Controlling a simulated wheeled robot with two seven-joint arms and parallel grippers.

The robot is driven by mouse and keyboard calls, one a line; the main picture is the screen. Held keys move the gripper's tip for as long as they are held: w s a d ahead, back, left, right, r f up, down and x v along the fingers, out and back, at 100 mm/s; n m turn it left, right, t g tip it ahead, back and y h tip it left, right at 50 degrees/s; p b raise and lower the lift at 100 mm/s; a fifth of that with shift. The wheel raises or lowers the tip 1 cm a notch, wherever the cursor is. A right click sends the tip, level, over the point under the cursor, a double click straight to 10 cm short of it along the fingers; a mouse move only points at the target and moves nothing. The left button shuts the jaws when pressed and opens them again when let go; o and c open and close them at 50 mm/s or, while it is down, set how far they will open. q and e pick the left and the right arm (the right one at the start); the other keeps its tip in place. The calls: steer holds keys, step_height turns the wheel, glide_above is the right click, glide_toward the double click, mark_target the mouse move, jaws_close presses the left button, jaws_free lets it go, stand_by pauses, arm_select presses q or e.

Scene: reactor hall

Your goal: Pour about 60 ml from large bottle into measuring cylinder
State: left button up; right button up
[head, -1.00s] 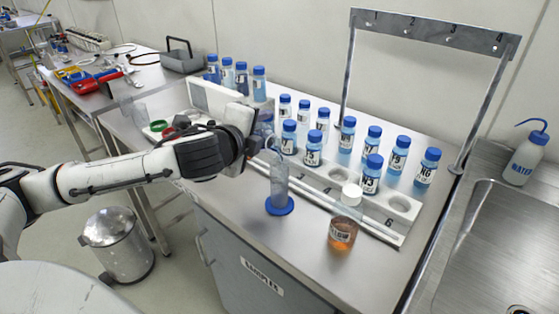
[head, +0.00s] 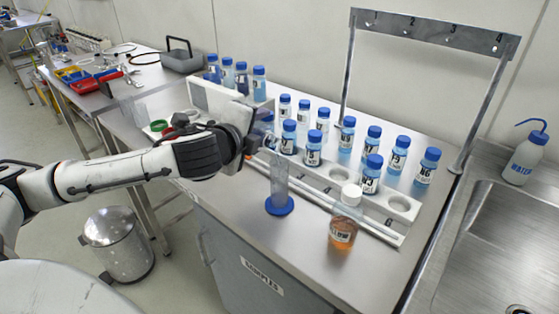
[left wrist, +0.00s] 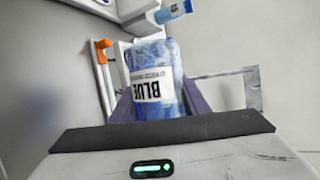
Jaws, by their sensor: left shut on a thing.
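My left gripper (head: 256,142) is shut on the large bottle, a clear bottle with a white BLUE label. The bottle (left wrist: 150,72) shows between the fingers in the left wrist view, with blue liquid inside. In the head view the gripper hides most of it, and its tilt is hard to judge. The clear measuring cylinder (head: 279,182) stands upright on its blue base on the bench, just right of and below the gripper. Its liquid level cannot be made out. My right gripper is not in view.
A white rack (head: 320,174) with several blue-capped bottles stands behind the cylinder. A white-capped bottle of amber liquid (head: 343,230) stands to its right. A metal frame (head: 430,30) rises at the back. A sink (head: 490,240) and a WATER wash bottle (head: 525,158) are at right.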

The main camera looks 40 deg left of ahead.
arm_select(q)
steer(key=shift+r, duration=0.15)
stand_by(0.4)
steer(key=shift+a+r, duration=0.1)
steer(key=shift+a, duration=0.2)
stand_by(0.4)
steer(key=shift+r+m+t+y+p, duration=0.3)
steer(key=shift+r+m+p, duration=0.05)
steer(key=shift+m+p, duration=0.15)
stand_by(1.4)
steer(key=shift+d+f+n+g+h+b, duration=0.15)
steer(key=shift+f+n+g+h+b, duration=0.2)
steer(key=shift+f+n+h+b, duration=0.35)
steer(key=shift+d+f+n+g+h+b, duration=0.1)
steer(key=shift+f+n+g+h+b, duration=0.25)
steer(key=shift+n+h+b, duration=0.6)
